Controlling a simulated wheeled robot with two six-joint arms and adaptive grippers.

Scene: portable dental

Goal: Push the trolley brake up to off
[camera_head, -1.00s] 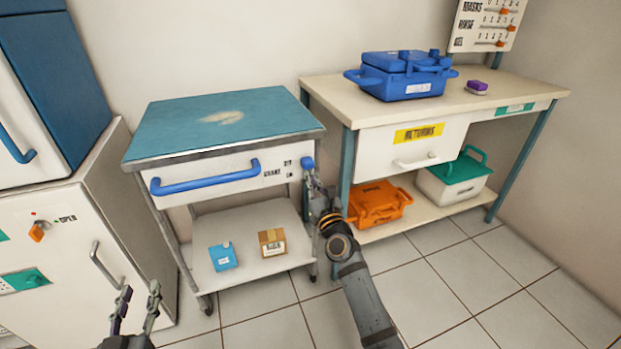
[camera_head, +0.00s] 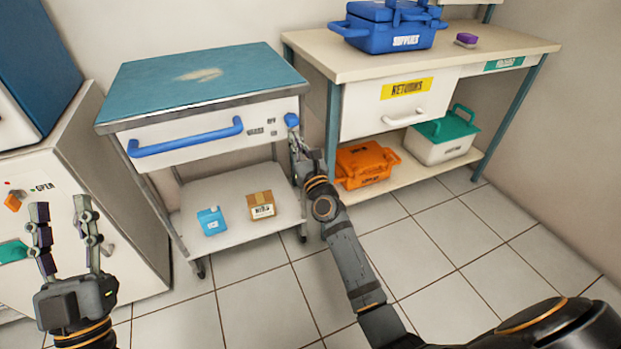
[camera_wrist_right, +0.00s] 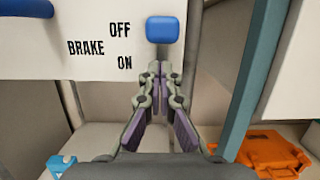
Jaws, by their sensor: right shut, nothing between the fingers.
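The trolley (camera_head: 190,145) has a teal top and a white drawer front with a blue bar handle. Its brake knob (camera_head: 291,119) is a blue block at the right end of the front. In the right wrist view the knob (camera_wrist_right: 163,29) sits level with the word OFF, above the level of ON. My right gripper (camera_head: 297,139) is shut and empty, its fingertips (camera_wrist_right: 160,66) just below the knob. Whether they touch it I cannot tell. My left gripper (camera_head: 62,208) is open and empty at the lower left, in front of the white cabinet.
A bench (camera_head: 455,56) stands right of the trolley, its teal leg (camera_head: 333,135) close to my right gripper. An orange case (camera_head: 366,164) sits on its lower shelf. A blue box (camera_head: 211,221) and a cardboard box (camera_head: 262,205) lie on the trolley's lower shelf.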

